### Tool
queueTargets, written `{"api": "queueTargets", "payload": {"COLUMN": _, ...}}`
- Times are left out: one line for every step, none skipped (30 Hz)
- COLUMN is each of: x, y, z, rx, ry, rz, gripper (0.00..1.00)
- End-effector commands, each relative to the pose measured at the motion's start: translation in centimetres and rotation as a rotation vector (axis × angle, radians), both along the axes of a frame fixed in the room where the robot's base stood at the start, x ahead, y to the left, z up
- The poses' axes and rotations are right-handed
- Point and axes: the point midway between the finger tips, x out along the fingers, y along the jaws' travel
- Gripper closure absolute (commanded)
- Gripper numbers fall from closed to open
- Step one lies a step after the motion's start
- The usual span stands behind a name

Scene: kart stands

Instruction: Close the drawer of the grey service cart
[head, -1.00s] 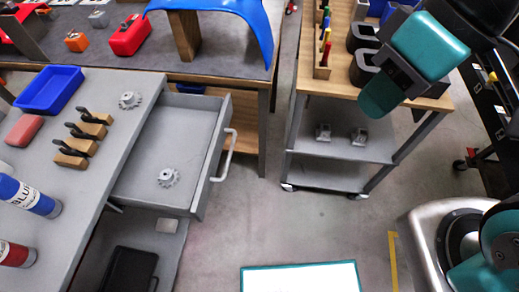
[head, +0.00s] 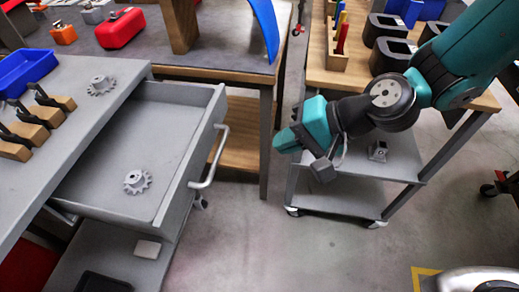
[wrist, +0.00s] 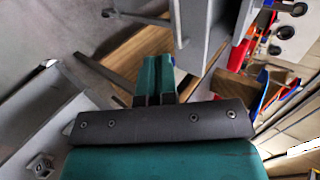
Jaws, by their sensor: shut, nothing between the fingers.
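The grey service cart (head: 75,115) stands at the left in the head view. Its drawer (head: 165,115) is pulled out to the right, with a grey gear (head: 137,182) lying inside. The pale bar handle (head: 212,165) is on the drawer front. My teal gripper (head: 284,140) is shut and empty, to the right of the handle and apart from it, pointing left. In the wrist view the closed fingers (wrist: 154,75) point up toward a grey panel (wrist: 195,30), with a bar (wrist: 140,16) beside it that looks like the handle.
A shelved trolley (head: 350,200) with a wooden top stands behind and below my arm. A dark-topped bench (head: 195,55) is at the back. Another gear (head: 101,85) and clamps on wooden blocks (head: 45,115) sit on the cart top. Floor (head: 270,245) is clear right of the drawer.

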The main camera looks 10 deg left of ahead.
Motion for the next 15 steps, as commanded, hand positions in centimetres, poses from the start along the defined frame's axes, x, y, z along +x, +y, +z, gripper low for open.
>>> {"api": "queueTargets", "payload": {"x": -0.1, "y": 0.6, "z": -0.4, "rx": -0.001, "ry": 0.001, "rz": 0.004, "gripper": 1.00}}
{"api": "queueTargets", "payload": {"x": -0.1, "y": 1.0, "z": -0.8, "rx": -0.001, "ry": 0.002, "rz": 0.006, "gripper": 1.00}}
{"api": "queueTargets", "payload": {"x": 0.0, "y": 1.7, "z": -1.2, "rx": -0.001, "ry": 0.001, "rz": 0.006, "gripper": 1.00}}
{"api": "queueTargets", "payload": {"x": 0.0, "y": 2.1, "z": -1.6, "rx": -0.002, "ry": 0.002, "rz": 0.007, "gripper": 1.00}}
{"api": "queueTargets", "payload": {"x": 0.0, "y": 2.6, "z": -2.1, "rx": -0.003, "ry": 0.001, "rz": 0.008, "gripper": 1.00}}
{"api": "queueTargets", "payload": {"x": 0.0, "y": 3.3, "z": -2.6, "rx": -0.003, "ry": 0.001, "rz": 0.007, "gripper": 1.00}}
{"api": "queueTargets", "payload": {"x": 0.1, "y": 3.8, "z": -3.0, "rx": -0.003, "ry": 0.001, "rz": 0.007, "gripper": 1.00}}
{"api": "queueTargets", "payload": {"x": 0.1, "y": 4.4, "z": -3.4, "rx": -0.002, "ry": 0.000, "rz": 0.008, "gripper": 1.00}}
{"api": "queueTargets", "payload": {"x": 0.1, "y": 5.0, "z": -4.0, "rx": -0.003, "ry": 0.001, "rz": 0.007, "gripper": 1.00}}
{"api": "queueTargets", "payload": {"x": 0.2, "y": 5.5, "z": -4.4, "rx": -0.002, "ry": -0.001, "rz": 0.007, "gripper": 1.00}}
{"api": "queueTargets", "payload": {"x": 0.3, "y": 6.0, "z": -4.8, "rx": -0.003, "ry": -0.001, "rz": 0.007, "gripper": 1.00}}
{"api": "queueTargets", "payload": {"x": 0.3, "y": 6.6, "z": -5.3, "rx": -0.003, "ry": -0.001, "rz": 0.007, "gripper": 1.00}}
{"api": "queueTargets", "payload": {"x": 0.3, "y": 7.1, "z": -5.6, "rx": -0.003, "ry": -0.001, "rz": 0.007, "gripper": 1.00}}
{"api": "queueTargets", "payload": {"x": 0.4, "y": 7.6, "z": -5.6, "rx": -0.001, "ry": -0.004, "rz": 0.007, "gripper": 1.00}}
{"api": "queueTargets", "payload": {"x": 0.4, "y": 8.3, "z": -5.6, "rx": -0.001, "ry": -0.004, "rz": 0.007, "gripper": 1.00}}
